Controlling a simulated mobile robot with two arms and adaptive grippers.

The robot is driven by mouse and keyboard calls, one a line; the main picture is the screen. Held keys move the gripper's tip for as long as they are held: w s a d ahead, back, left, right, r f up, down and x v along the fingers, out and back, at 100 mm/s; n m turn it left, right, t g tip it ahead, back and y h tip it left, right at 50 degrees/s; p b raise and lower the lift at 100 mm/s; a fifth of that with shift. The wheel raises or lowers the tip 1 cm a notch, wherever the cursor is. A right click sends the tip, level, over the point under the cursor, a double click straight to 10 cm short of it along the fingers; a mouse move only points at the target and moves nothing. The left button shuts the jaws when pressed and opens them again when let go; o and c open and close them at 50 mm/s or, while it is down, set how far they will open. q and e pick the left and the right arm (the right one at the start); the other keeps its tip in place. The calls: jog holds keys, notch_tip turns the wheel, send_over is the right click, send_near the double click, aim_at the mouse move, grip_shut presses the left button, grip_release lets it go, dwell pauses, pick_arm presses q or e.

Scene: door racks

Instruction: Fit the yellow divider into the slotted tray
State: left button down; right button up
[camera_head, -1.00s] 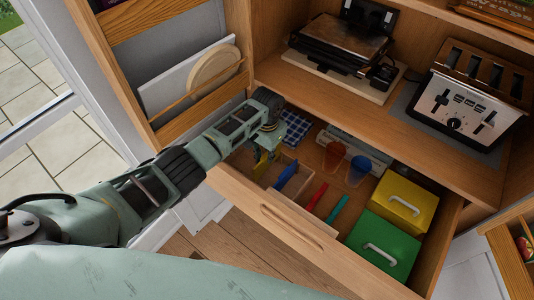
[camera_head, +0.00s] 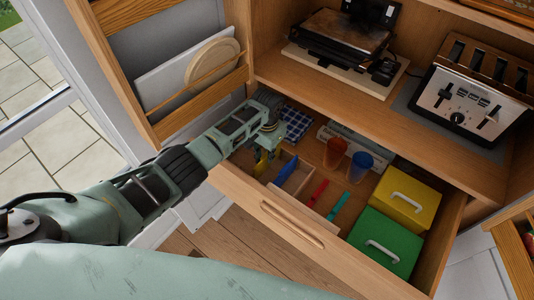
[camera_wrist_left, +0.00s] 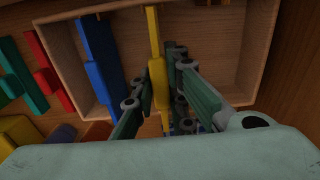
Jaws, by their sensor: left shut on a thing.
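The yellow divider (camera_wrist_left: 154,40) is a thin strip between the fingers of my left gripper (camera_wrist_left: 158,88) in the left wrist view, and the gripper is shut on it. In the head view the yellow divider (camera_head: 262,160) shows below my left gripper (camera_head: 264,150), at the wooden tray (camera_head: 292,196) in the open drawer. In the wrist view the divider reaches across the tray (camera_wrist_left: 236,98); I cannot tell whether it sits in a slot. A blue divider (camera_head: 287,171) stands in the tray to its right. My right gripper is not in view.
Red (camera_head: 318,193) and teal (camera_head: 339,205) dividers lie right of the tray in the drawer (camera_head: 290,224). Orange (camera_head: 334,153) and blue (camera_head: 360,166) cups and yellow (camera_head: 409,196) and green (camera_head: 385,243) boxes are farther right. A checked cloth (camera_head: 293,122) lies behind.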

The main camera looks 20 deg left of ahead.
pick_arm(q)
jog(key=shift+f+b, duration=0.7)
jog(key=shift+f, duration=0.35)
jog(key=c, duration=1.7)
grip_release()
jog(key=shift+r, duration=0.1)
jog(key=shift+o, duration=0.2)
notch_tip(320, 180, up, 12)
